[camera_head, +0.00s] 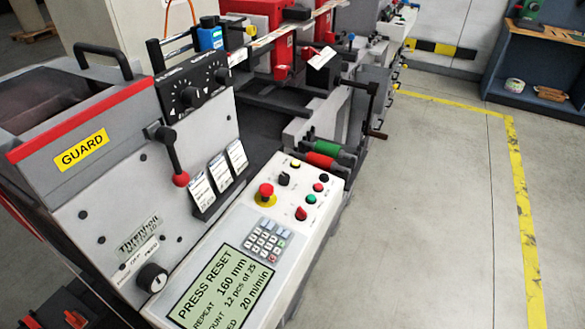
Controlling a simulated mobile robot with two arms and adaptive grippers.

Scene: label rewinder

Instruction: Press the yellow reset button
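The small yellow button (295,163) sits at the far end of the white control panel (232,225), above a black knob (283,178). A red mushroom button (266,190) on a yellow base is nearer, to its lower left. A red button (318,187), a green button (311,199) and a red switch (301,213) lie to its right. The green display (222,287) reads "PRESS RESET", 160 mm and 12 pcs of 25. Nothing covers the yellow button. Neither of my grippers is in view.
A keypad (266,239) lies between buttons and display. The floor (420,220) to the right is clear.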

